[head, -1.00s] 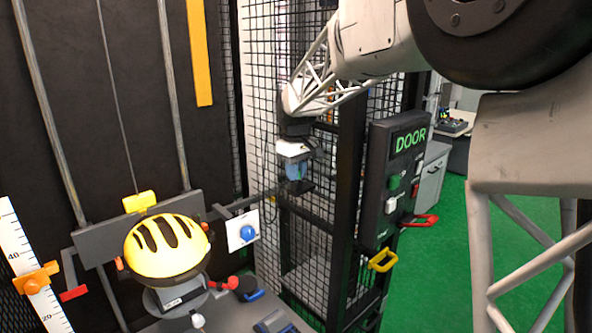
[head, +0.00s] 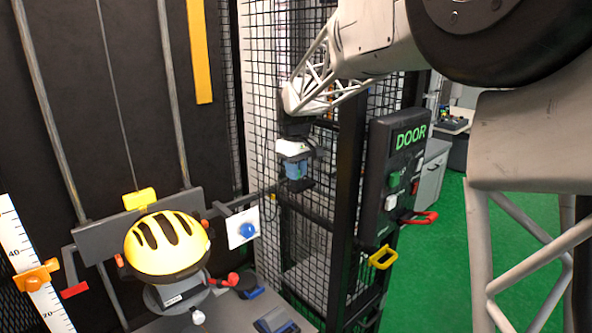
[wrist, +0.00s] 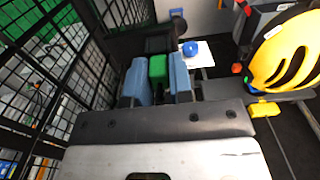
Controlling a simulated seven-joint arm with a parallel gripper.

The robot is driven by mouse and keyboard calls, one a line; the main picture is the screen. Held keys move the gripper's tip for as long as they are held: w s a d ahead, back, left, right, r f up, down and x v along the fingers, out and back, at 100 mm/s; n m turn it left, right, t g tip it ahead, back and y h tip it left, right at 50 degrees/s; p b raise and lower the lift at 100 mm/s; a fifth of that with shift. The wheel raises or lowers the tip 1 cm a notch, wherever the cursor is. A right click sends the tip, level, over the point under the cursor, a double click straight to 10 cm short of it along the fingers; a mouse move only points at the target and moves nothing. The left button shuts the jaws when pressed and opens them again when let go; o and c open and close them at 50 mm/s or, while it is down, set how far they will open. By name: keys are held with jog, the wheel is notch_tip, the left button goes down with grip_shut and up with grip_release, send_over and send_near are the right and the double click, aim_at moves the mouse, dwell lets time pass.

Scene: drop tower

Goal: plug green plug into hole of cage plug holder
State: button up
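The green plug (wrist: 157,68) sits between the two blue fingers of my gripper (wrist: 158,82) in the wrist view, with a finger close against each side. My gripper (head: 298,170) also shows in the head view, in front of the black mesh cage, fingers pointing down. The plug cannot be made out there. A dark block (wrist: 160,44) lies just beyond the fingertips in the wrist view; it may be the cage plug holder, but I cannot tell. A dark ledge (head: 299,186) shows just below the fingers in the head view. No hole is visible.
The black cage mesh (head: 310,255) stands close to the gripper. A DOOR panel (head: 381,222) with red and yellow handles is at its right. A yellow helmet (head: 167,245) and a white plate with a blue button (head: 246,231) are at its left.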

jog(key=o, duration=0.4)
jog(key=shift+o, duration=0.2)
jog(key=shift+r, duration=0.1)
jog(key=shift+r, duration=3.85)
